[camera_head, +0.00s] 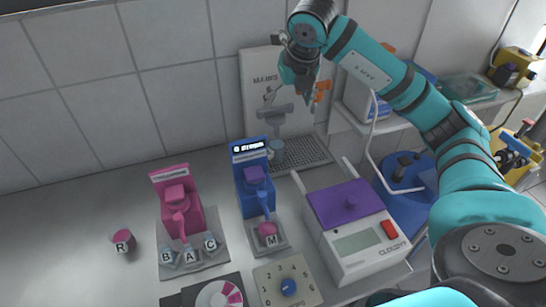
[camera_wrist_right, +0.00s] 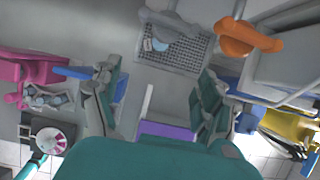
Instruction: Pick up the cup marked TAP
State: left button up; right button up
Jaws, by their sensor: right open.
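A small grey-blue cup (camera_head: 277,150) stands on the drip grid (camera_head: 304,156) in front of the MAINS panel; no mark on it can be read. It also shows in the right wrist view (camera_wrist_right: 160,45), beyond my fingertips and under the grey spout. My right gripper (camera_head: 304,88) is high in front of the MAINS panel, above the cup and apart from it. In the wrist view its two fingers stand wide apart and empty (camera_wrist_right: 157,78). My left gripper does not show.
A pink stand (camera_head: 178,205) with cups B, A, C is left of a blue stand (camera_head: 252,185) with cup M (camera_head: 268,235). Cup R (camera_head: 123,241) stands alone at left. A purple-lidded CLOUDY box (camera_head: 350,248) is at right. The grey tap (camera_head: 275,110) has an orange handle (camera_wrist_right: 250,40).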

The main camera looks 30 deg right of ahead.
pick_arm(q)
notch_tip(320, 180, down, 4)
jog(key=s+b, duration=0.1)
jog(key=b, duration=0.2)
pick_arm(e)
notch_tip(320, 180, down, 4)
jog(key=p, duration=0.3)
send_near(277, 143)
jog(key=s+a, duration=0.1)
jog(key=a, duration=0.1)
jog(key=x, duration=0.2)
jog(key=p+x, duration=0.1)
jog(key=x, duration=0.1)
jog(key=p+x, duration=0.1)
jog(key=x, duration=0.1)
jog(key=shift+s+d+f, duration=0.1)
jog(key=shift+s+d, duration=0.1)
jog(key=shift+d, duration=0.05)
jog(key=shift+w+f, duration=0.1)
jog(key=shift+f, duration=0.1)
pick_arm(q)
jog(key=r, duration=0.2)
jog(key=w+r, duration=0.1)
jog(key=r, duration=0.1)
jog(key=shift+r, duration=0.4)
pick_arm(e)
jog(key=c, duration=1.2)
jog(key=shift+c, duration=0.3)
